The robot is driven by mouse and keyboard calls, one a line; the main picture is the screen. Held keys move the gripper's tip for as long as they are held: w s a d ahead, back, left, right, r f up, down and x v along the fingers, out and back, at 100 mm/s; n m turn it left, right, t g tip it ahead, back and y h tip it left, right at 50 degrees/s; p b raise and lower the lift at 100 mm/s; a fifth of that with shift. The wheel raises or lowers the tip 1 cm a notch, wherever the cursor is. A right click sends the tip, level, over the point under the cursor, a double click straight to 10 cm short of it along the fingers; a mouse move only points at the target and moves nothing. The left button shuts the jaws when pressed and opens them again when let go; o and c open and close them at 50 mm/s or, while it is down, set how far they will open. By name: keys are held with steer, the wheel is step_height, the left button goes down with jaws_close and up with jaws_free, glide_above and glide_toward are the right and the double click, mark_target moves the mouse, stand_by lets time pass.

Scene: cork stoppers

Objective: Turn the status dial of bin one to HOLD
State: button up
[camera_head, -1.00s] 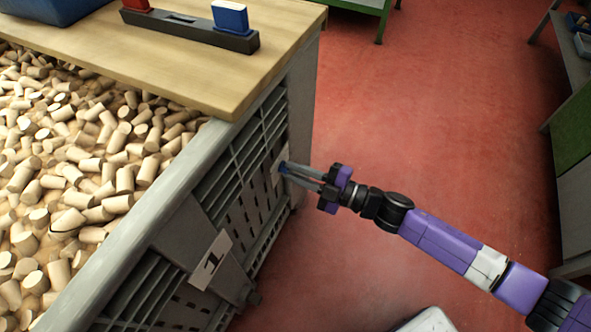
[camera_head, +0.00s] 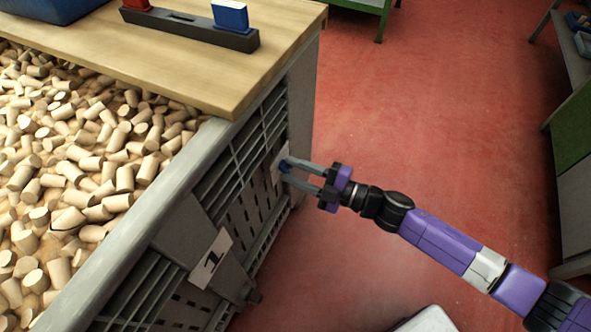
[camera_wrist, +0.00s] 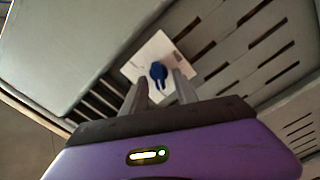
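The blue status dial (camera_wrist: 158,73) sits on a white plate (camera_wrist: 146,52) on the side wall of the cork bin; the dial also shows in the head view (camera_head: 284,165). Its narrow pointer faces toward my gripper in the wrist view. The markings on the plate are too small to read. My gripper (camera_head: 283,168) is open, its fingertips on either side of the dial, with a gap visible in the wrist view (camera_wrist: 160,78). Bin one (camera_head: 165,195) bears a label with the number 1 (camera_head: 211,259) on its side.
Bin one is full of corks (camera_head: 85,160). A wooden board (camera_head: 165,65) lies across its far end, carrying a dark holder (camera_head: 190,32) with a red and a blue block. Red floor (camera_head: 430,120) is free to the right. A green-sided bench (camera_head: 575,130) stands at the far right.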

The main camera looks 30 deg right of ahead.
steer(key=shift+s+d+r, duration=0.1)
steer(key=shift+s+d, duration=0.25)
steer(key=p+v, duration=0.2)
steer(key=v, duration=0.4)
steer(key=shift+s+d, duration=0.2)
steer(key=shift+s, duration=0.15)
